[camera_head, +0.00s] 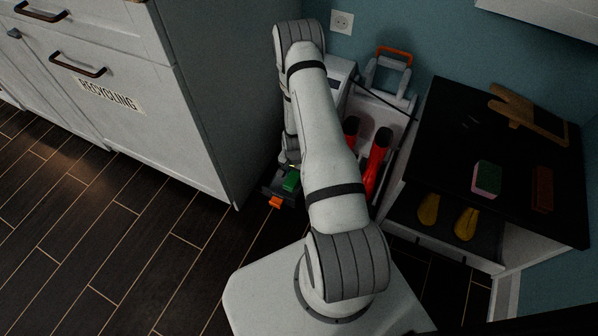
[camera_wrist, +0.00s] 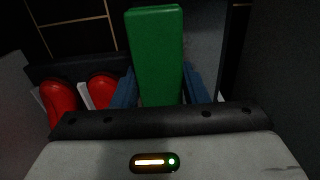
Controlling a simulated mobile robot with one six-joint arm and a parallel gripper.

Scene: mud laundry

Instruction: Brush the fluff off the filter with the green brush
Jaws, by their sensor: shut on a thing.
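My gripper (camera_head: 286,188) is low beside the white cabinet, partly hidden by my arm in the head view. The wrist view shows its blue fingers (camera_wrist: 159,90) shut on a green block-like thing (camera_wrist: 156,48), which I take to be the green brush. The brush sticks out beyond the fingers, and its green also shows in the head view (camera_head: 291,180). A small orange piece (camera_head: 275,202) shows just below the gripper; I cannot tell what it is. I cannot make out the filter or any fluff in either view.
A white cabinet (camera_head: 205,110) stands close left. Red objects (camera_head: 375,160) are in a pale bay behind my arm, near an orange-handled carrier (camera_head: 394,54). A black-topped bench (camera_head: 450,140) at right bears a sponge (camera_head: 487,178) and a reddish block (camera_head: 541,188). Floor at left is clear.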

